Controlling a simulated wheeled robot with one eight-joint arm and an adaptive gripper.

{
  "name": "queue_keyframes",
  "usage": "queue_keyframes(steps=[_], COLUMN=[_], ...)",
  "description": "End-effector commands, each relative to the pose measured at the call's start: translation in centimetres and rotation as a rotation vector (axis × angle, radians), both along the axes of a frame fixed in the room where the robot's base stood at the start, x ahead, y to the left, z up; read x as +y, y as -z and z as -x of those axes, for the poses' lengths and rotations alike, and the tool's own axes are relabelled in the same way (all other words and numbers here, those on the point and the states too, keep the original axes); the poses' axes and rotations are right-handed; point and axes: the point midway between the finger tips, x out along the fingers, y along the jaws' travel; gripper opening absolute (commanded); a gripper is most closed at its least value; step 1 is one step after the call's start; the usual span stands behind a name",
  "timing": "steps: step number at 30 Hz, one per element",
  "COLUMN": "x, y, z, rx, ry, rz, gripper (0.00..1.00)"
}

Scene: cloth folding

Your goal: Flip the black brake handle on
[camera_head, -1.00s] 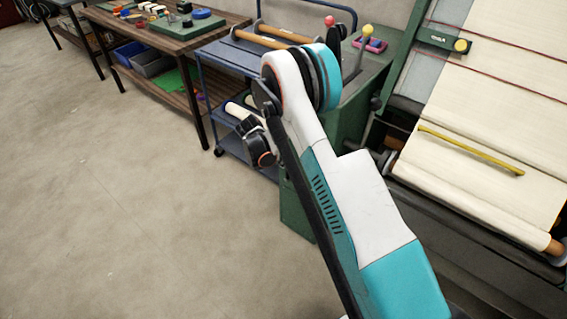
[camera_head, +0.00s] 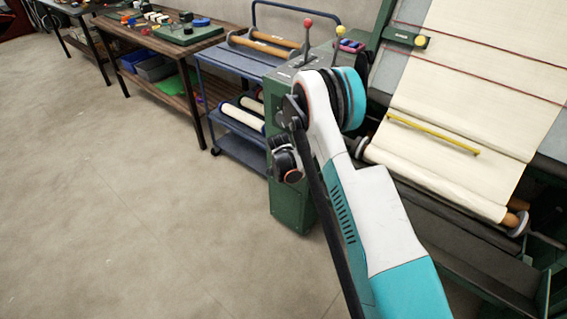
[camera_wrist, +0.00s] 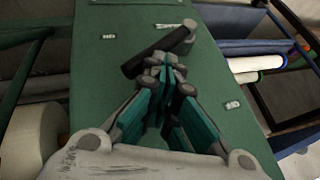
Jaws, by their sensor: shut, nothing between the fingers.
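The black brake handle (camera_wrist: 155,52) shows in the wrist view on the green machine panel (camera_wrist: 90,80). It slants from the lower left up to a grey pivot end (camera_wrist: 187,32) at the right. My gripper (camera_wrist: 166,72) is shut and empty, its fingertips just below the handle's middle in the picture. I cannot tell whether they touch it. Small pale labels sit on the panel to the left (camera_wrist: 108,36) and lower right (camera_wrist: 232,105); their words are too small to read. In the head view the handle and fingertips are hidden behind my arm.
The green machine cabinet (camera_head: 288,205) has levers with a red knob (camera_head: 307,23) and a yellow knob (camera_head: 337,30) on top. Cream cloth with a yellow strip (camera_head: 430,133) lies to the right. A blue cart (camera_head: 240,152) stands left of the cabinet. The floor at left is clear.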

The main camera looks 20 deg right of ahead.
Motion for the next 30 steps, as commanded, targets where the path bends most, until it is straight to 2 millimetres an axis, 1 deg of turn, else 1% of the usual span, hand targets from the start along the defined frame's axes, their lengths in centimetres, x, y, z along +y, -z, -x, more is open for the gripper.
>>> queue_keyframes(steps=[6,18,30], x=[-0.7,-1.4,-1.7], y=[1.5,3.9,5.0], z=[0.6,1.7,2.1], rx=[0.001,0.002,0.005], ry=[0.002,0.001,0.002], rz=[0.0,0.001,0.001], gripper=[0.0,0.0,0.0])
